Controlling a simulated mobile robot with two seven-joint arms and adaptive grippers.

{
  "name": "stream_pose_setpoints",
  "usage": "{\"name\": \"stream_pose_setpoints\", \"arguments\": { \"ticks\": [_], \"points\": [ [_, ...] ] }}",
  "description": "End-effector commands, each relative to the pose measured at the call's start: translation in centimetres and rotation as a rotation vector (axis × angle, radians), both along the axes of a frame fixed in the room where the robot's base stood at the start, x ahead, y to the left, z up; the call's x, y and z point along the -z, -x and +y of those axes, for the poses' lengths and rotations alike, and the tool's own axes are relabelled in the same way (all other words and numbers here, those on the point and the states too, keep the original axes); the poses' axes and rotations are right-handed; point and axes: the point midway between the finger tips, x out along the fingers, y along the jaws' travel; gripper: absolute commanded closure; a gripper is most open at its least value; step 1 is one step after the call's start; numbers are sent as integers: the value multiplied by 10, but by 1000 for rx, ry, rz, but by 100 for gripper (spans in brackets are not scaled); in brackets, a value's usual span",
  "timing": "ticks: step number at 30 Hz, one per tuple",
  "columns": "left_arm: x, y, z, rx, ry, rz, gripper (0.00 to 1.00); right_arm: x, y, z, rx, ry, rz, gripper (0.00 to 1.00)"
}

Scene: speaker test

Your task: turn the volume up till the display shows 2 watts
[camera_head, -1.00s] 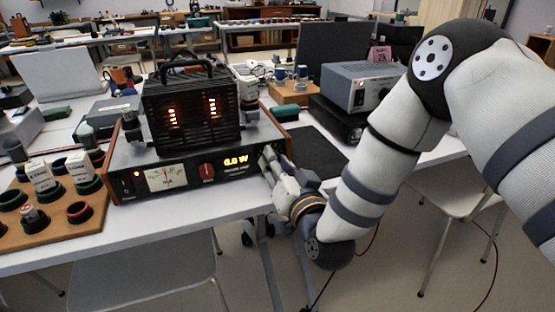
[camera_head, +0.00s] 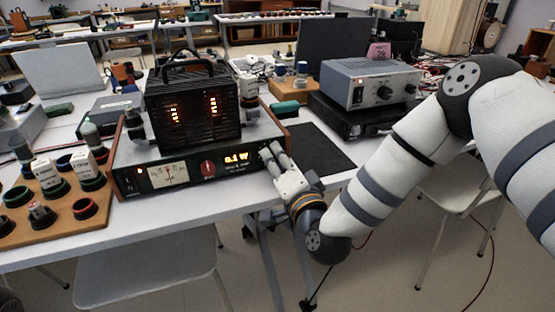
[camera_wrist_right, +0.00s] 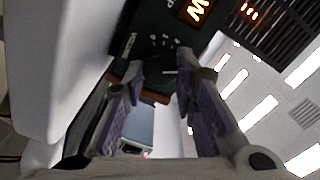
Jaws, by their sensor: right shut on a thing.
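The amplifier (camera_head: 130,183) stands on the table with its front towards me. Its orange display (camera_head: 236,158) seems to read 0.2 W, in small, blurred digits; part of it, with a W, shows in the right wrist view (camera_wrist_right: 194,11). My right gripper (camera_head: 270,152) is at the right end of the front panel, shut on the volume knob. The gripper hides the knob in the head view. In the right wrist view a dark knob face with a white line (camera_wrist_right: 169,72) lies between the fingers (camera_wrist_right: 168,80). My left gripper is not in view.
A wooden board (camera_head: 60,228) with coloured rings is at left; a grey instrument (camera_head: 368,84) is behind right.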

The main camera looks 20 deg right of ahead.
Motion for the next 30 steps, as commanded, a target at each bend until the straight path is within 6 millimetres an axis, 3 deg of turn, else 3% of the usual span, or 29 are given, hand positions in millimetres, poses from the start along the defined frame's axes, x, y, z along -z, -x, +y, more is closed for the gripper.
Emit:
{"name": "stream_pose_setpoints", "arguments": {
  "ticks": [14, 15, 17, 26, 30],
  "points": [
    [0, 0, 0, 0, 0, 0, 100, 2, 1, 2, -4, -13, 5, 100],
    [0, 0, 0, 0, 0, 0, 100, 2, 1, 2, -4, -13, 5, 70],
    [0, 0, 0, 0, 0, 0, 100, 2, 1, 1, -4, -12, 5, 56],
    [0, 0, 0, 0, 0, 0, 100, 1, 1, 1, -2, -12, 3, 54],
    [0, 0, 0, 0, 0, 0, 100, 2, 20, 0, -3, -13, 6, 54]
  ]
}}
